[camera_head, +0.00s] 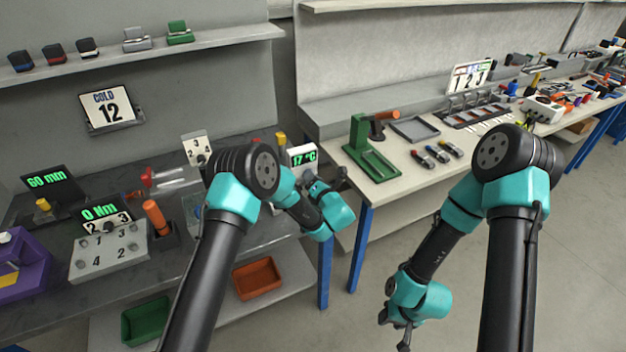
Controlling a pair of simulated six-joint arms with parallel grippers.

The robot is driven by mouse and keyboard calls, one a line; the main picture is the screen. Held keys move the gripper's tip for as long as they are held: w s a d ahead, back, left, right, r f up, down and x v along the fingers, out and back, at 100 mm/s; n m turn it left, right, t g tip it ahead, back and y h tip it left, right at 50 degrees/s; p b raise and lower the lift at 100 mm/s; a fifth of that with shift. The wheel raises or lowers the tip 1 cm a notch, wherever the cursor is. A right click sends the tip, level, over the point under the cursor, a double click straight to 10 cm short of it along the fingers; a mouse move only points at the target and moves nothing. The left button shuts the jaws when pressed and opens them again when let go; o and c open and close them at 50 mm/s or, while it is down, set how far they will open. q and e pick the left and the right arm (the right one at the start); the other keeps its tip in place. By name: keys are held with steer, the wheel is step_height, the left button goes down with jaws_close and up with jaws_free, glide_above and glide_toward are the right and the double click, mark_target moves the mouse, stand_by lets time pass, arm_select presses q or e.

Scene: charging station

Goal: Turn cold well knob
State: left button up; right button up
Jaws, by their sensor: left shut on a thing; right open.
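The cold well unit with a green "17 °C" display (302,156) stands at the right end of the dark bench. My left gripper (318,184) is at the front right of this display, shut on what seems to be its knob, which the gripper and arm hide. A "COLD 12" card (107,107) stands on the wall behind the bench. My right gripper (403,338) is open and empty, low above the floor at the right, away from the benches.
An orange-handled tool (155,218), a numbered grey block (108,250) and a "60 mm" display (48,181) are on the dark bench. A green stand (372,155) is on the neighbouring light bench. An orange bin (258,278) sits below. The floor at right is clear.

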arm_select(q)
steer(key=shift+m, duration=0.6)
steer(key=o, duration=0.6)
steer(key=shift+o, duration=0.2)
steer(key=shift+s+d, duration=0.1)
steer(key=v, duration=1.7)
steer(key=shift+s, duration=0.1)
